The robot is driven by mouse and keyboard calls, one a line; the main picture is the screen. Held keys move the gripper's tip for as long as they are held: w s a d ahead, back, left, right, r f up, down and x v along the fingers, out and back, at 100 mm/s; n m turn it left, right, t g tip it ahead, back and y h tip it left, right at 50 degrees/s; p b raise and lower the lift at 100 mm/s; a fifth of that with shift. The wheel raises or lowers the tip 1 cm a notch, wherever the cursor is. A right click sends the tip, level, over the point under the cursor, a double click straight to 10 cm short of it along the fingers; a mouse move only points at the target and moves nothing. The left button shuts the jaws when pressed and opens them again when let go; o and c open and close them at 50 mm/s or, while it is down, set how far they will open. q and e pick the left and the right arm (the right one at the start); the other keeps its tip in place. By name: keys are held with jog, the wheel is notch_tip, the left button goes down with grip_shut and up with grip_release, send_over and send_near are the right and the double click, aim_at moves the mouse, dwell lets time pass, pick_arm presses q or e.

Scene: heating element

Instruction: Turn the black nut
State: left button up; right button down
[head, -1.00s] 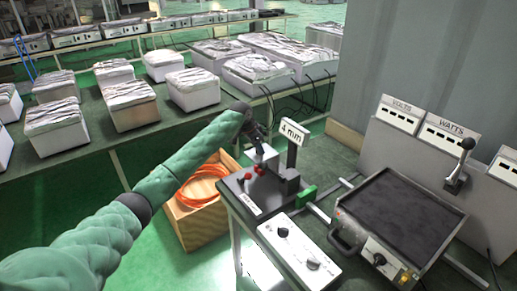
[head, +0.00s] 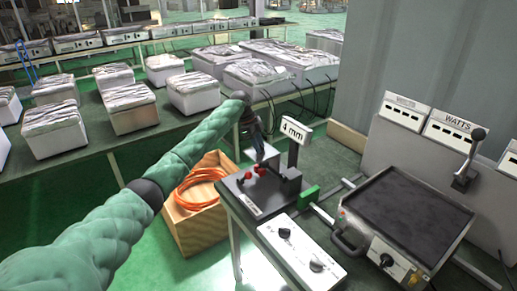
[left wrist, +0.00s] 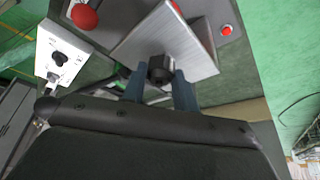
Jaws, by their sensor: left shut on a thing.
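The black nut (left wrist: 160,70) shows in the left wrist view, in front of a tilted metal plate (left wrist: 185,52). My left gripper (left wrist: 160,88) has its two blue-grey fingers on either side of the nut, shut on it. In the head view my left gripper (head: 260,152) reaches down over the black fixture (head: 247,192) on the bench, and the nut is too small or hidden to make out there. My right gripper is not in view.
A white control box (head: 300,250) with knobs sits in front of the fixture. A "4 mm" sign (head: 293,131) on a black post stands close to the gripper's right. A griddle-like unit (head: 402,220) is at right. A wooden crate (head: 200,222) with orange hose is at left.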

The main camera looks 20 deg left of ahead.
pick_arm(q)
jog(key=shift+r+m, duration=0.15)
jog(key=shift+m, duration=0.35)
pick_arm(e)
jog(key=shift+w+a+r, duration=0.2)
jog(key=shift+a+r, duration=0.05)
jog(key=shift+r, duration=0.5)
pick_arm(q)
jog(key=o, duration=1)
jog(key=shift+w+a+r+b, duration=0.1)
jog(key=shift+b, duration=0.3)
jog(key=b+v, duration=0.2)
jog(key=v, duration=0.5)
jog(key=shift+w+r+b, duration=0.15)
jog(key=shift+r+b, duration=0.05)
jog(key=shift+b, duration=0.1)
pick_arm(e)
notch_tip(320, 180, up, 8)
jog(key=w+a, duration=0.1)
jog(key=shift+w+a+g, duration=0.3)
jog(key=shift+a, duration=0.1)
